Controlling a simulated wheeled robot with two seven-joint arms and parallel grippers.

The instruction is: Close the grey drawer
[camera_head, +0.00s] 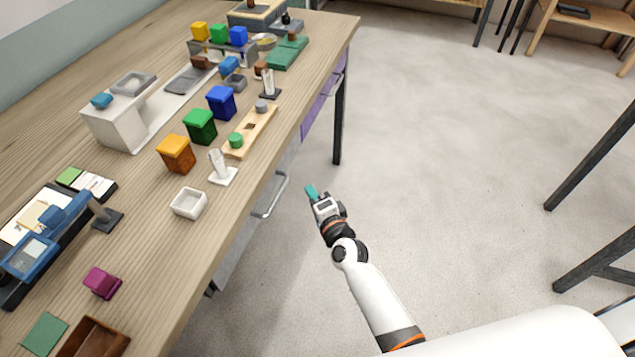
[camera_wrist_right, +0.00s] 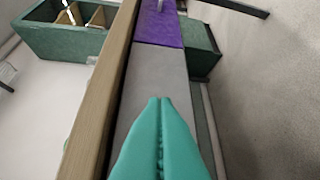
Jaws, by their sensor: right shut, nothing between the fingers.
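The grey drawer (camera_head: 236,248) is under the right-hand edge of the wooden table in the head view, with a metal bar handle (camera_head: 272,196) on its front. The tabletop hides most of it, and I cannot tell how far it stands out. Its grey face (camera_wrist_right: 150,78) also shows in the right wrist view beside the wooden edge. My right gripper (camera_head: 311,191) is shut and empty, with teal fingers, to the right of the handle and apart from it. Its fingertips (camera_wrist_right: 160,100) overlap the grey face in the right wrist view. My left gripper is not in view.
A purple drawer (camera_head: 318,103) is further along the table edge. A green box-like part (camera_wrist_right: 203,46) lies beside the grey and purple faces in the wrist view. A dark table leg (camera_head: 339,120) stands beyond the gripper. The floor (camera_head: 440,150) to the right is clear.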

